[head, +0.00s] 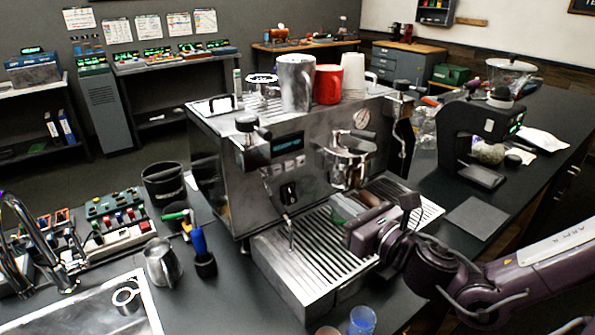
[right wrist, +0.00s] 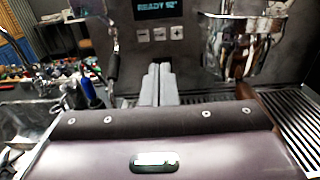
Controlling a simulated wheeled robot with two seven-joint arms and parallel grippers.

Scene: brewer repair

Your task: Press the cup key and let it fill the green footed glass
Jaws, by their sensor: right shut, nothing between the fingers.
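The espresso machine (head: 290,150) stands on the dark counter. Its front carries a display and a row of small keys (head: 288,165), which also show in the right wrist view (right wrist: 160,35) under the lit "READY" text. My right gripper (right wrist: 158,72) is shut and empty, its fingers pointing at the front panel below the keys and apart from them. In the head view its dark body (head: 372,228) hangs over the drip tray (head: 300,272). A greenish shape, seemingly the green footed glass (head: 342,208), shows under the portafilter (head: 350,160), partly hidden by my gripper. My left gripper is out of view.
A steam wand (head: 290,232) hangs left of the gripper. Mugs (head: 297,82) stand on the machine. A blue cup (head: 362,320) is near the front edge; a steel pitcher (head: 162,262) is at left. A grinder (head: 485,130) stands to the right.

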